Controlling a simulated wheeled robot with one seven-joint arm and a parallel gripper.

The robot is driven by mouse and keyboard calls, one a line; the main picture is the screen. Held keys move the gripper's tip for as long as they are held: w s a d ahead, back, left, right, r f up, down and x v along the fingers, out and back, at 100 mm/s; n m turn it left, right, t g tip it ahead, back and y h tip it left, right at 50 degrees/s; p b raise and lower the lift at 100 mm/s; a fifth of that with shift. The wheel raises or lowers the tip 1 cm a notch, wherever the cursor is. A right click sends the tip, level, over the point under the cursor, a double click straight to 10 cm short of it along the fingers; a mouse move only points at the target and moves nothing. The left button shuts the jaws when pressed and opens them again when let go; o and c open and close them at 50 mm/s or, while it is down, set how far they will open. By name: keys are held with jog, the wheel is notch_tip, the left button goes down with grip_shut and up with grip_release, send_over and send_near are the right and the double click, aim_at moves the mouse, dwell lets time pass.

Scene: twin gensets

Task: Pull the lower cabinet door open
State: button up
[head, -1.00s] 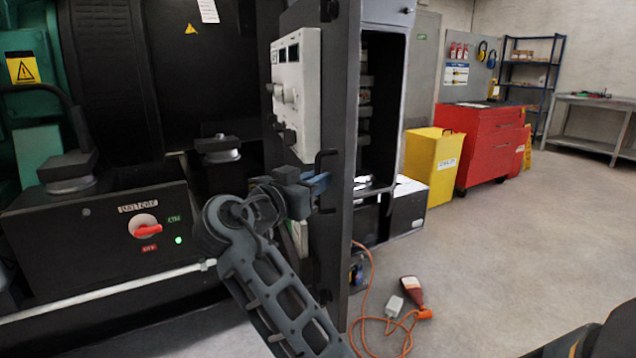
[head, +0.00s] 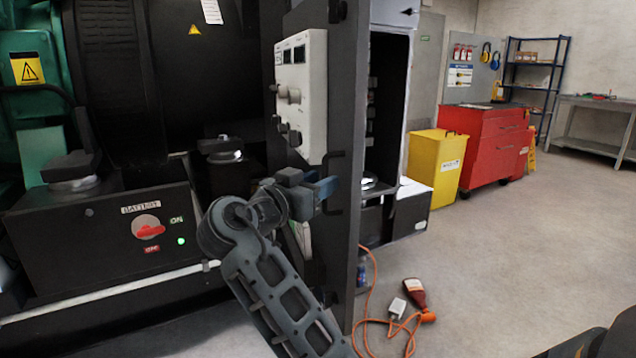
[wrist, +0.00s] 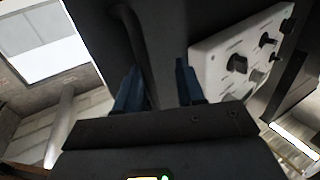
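The dark cabinet door (head: 346,120) stands swung out, seen almost edge-on in the head view, with the cabinet interior (head: 386,130) visible to its right. It carries a white control panel (head: 301,90); the panel also shows in the wrist view (wrist: 240,55). A black bar handle (head: 334,155) sits on the door below the panel. My gripper (head: 326,187) is at this handle. In the wrist view, the handle (wrist: 130,35) runs down between the blue fingers of my gripper (wrist: 158,85), close to the left one. The fingers are apart, with a gap beside the bar.
A battery box (head: 110,235) with a red switch is at left. An orange cable (head: 372,300) and a red-brown device (head: 414,293) lie on the floor right of the door. A yellow bin (head: 436,165) and red tool cabinet (head: 490,145) stand behind. Floor at right is clear.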

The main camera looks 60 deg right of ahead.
jog(key=a, duration=0.7)
jog(key=shift+w+a, duration=0.35)
jog(key=shift+w, duration=0.1)
